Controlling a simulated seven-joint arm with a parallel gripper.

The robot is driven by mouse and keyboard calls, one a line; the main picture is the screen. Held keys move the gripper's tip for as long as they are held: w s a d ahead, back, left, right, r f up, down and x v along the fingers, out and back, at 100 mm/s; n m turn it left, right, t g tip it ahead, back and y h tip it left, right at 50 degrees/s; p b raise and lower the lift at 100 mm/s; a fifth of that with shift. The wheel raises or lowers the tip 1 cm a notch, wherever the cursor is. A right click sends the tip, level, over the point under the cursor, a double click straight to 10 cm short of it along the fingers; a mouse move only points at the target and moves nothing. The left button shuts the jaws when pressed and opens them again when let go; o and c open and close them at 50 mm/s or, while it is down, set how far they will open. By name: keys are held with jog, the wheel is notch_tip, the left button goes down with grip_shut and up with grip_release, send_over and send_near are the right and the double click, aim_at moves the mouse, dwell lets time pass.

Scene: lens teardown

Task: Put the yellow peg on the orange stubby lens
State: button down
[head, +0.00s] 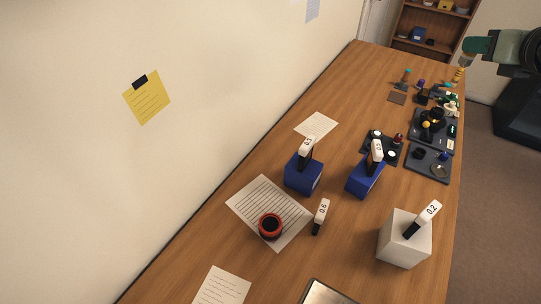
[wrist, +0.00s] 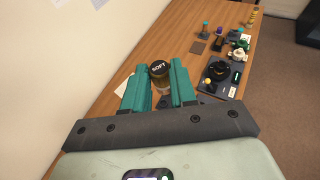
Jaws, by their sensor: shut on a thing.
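In the wrist view my gripper (wrist: 160,68) has its two teal fingers shut on a short brownish-yellow cylinder (wrist: 162,84) with a black cap (wrist: 159,68) lettered SOFT; I cannot tell if this is the yellow peg. Another yellow, ribbed upright thing (wrist: 252,17) stands at the far end of the table; it also shows in the head view (head: 458,74). A short orange-red ring-shaped piece with a dark centre (head: 270,225), likely the orange stubby lens, sits on the lined sheet (head: 246,198). My arm (head: 505,46) shows at the upper right; its hold is unclear there.
Two blue blocks (head: 303,174) (head: 366,178) and a white block (head: 402,240) bear black pieces with white number labels. Another labelled piece (head: 321,217) is beside the sheet. Dark boards (head: 428,164) with parts crowd the right edge.

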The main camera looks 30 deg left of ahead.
jog(key=s+a+f, duration=0.1)
jog(key=s+f, duration=0.1)
jog(key=s, duration=0.3)
jog(key=n+g+y, duration=0.6)
jog(key=n+g, duration=0.6)
send_over(278, 228)
notch_tip(278, 228, down, 32)
jog(key=shift+f, duration=0.4)
jog(key=shift+f, duration=0.15)
jog(key=c, duration=0.9)
grip_release()
